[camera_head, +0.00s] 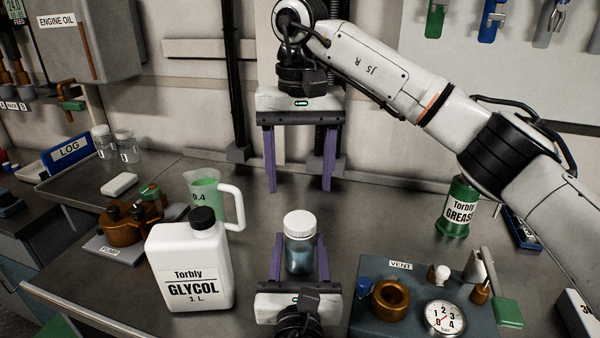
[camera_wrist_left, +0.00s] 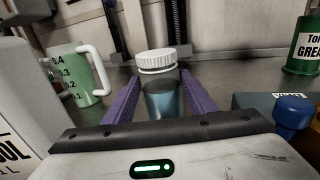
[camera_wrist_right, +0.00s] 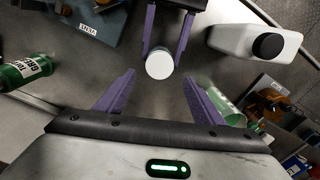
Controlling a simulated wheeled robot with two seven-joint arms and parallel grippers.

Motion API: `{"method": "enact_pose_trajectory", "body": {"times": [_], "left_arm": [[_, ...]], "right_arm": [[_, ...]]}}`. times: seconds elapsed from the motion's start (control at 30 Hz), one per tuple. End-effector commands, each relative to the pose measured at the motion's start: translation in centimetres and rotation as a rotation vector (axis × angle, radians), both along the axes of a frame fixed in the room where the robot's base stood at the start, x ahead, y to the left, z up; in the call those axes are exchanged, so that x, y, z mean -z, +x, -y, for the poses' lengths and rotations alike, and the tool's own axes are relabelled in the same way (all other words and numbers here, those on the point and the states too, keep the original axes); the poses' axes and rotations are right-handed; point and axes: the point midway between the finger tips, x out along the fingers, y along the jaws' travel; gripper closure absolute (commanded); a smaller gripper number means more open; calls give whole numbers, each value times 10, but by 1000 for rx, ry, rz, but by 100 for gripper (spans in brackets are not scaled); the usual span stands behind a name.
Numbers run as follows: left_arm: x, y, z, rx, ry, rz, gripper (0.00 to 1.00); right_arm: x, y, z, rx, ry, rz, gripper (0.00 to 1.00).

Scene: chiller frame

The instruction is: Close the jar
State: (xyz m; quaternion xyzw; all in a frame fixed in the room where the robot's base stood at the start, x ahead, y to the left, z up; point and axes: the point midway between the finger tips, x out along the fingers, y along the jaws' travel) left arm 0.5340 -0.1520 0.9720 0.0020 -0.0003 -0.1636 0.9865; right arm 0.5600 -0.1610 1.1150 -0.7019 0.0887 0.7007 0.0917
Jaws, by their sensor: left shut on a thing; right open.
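The jar (camera_head: 299,254) stands upright on the bench, a clear body with bluish contents. Its white ribbed lid (camera_head: 300,224) sits on top; I cannot tell whether it is screwed tight. The jar (camera_wrist_left: 165,98) and lid (camera_wrist_left: 157,60) also show in the left wrist view. My left gripper (camera_head: 299,262) is shut on the jar body, one purple finger on each side. My right gripper (camera_head: 300,188) is open and empty, above and behind the jar, its fingers pointing down. In the right wrist view the lid (camera_wrist_right: 159,63) lies beyond and between the open fingertips (camera_wrist_right: 160,85).
A white glycol jug (camera_head: 190,268) stands left of the jar, with a green measuring jug (camera_head: 207,193) behind it. The vent block with gauge (camera_head: 425,312) is at right, a green grease can (camera_head: 458,208) farther back. The bench behind the jar is clear.

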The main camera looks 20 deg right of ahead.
Motion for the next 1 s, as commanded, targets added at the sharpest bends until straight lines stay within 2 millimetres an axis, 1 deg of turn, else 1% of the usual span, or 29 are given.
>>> {"method": "enact_pose_trajectory", "body": {"times": [0.13, 0.43, 0.53, 0.67, 0.9, 1.0], "left_arm": [[1, 0, 0, 0, 1, -1, 100], [1, 0, 0, 0, 1, -1, 100], [1, 0, 0, 0, 1, -1, 100], [1, 0, 0, 0, 1, -1, 100], [1, 0, 0, 0, 1, -1, 100], [1, 0, 0, 0, 1, -1, 100]], "right_arm": [[-1, 0, 0, -53, -4, -1, 38], [0, 0, 0, -56, -4, -2, 38], [5, 0, 0, -56, -3, -4, 38], [20, -1, 0, -57, -3, -6, 38], [58, -1, 0, -55, -3, -6, 38], [69, 0, 1, -54, -4, -4, 38]]}}
